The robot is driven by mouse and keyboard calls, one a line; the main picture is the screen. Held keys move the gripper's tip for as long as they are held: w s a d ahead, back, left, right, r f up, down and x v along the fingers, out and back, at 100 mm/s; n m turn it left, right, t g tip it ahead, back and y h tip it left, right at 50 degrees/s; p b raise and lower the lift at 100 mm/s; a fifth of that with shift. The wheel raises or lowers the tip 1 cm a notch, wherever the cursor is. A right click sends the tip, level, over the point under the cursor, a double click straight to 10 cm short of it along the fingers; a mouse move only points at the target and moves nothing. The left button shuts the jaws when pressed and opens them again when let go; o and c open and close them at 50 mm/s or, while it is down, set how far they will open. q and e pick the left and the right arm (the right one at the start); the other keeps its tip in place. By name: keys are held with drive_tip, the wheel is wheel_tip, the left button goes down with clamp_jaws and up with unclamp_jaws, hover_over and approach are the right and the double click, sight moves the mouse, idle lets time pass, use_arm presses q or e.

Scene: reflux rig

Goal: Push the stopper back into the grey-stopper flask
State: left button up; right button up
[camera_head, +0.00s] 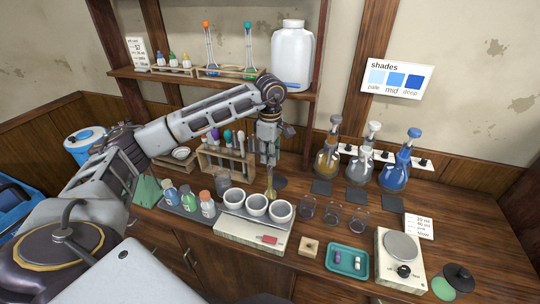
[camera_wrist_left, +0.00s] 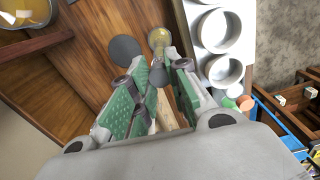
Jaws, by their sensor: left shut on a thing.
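My left gripper (camera_head: 268,148) points down over the middle of the bench, above a narrow-necked flask with amber liquid (camera_head: 271,192). In the left wrist view the left gripper (camera_wrist_left: 164,72) is closed around a small round grey stopper (camera_wrist_left: 158,76). The amber flask (camera_wrist_left: 158,38) shows just past the fingertips. The fingers hide the top of the flask's neck, so I cannot tell how far the stopper sits in it. A dark round mat (camera_head: 280,182) lies beside the flask. My right gripper is not in view.
White bowls (camera_head: 257,204) stand close in front of the flask. A wooden tube rack (camera_head: 226,163) is to the left. Small glass cups (camera_head: 331,217) and large stoppered flasks (camera_head: 396,168) are to the right. A shelf (camera_head: 160,76) is above.

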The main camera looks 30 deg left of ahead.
use_arm(q)
drive_tip(key=shift+f+b, duration=0.4)
drive_tip(key=shift+f, duration=0.15)
idle(0.9)
drive_tip(key=o, duration=0.7)
drive_tip(key=shift+o, duration=0.2)
wheel_tip(320, 180, up, 12)
idle(0.7)
idle(0.8)
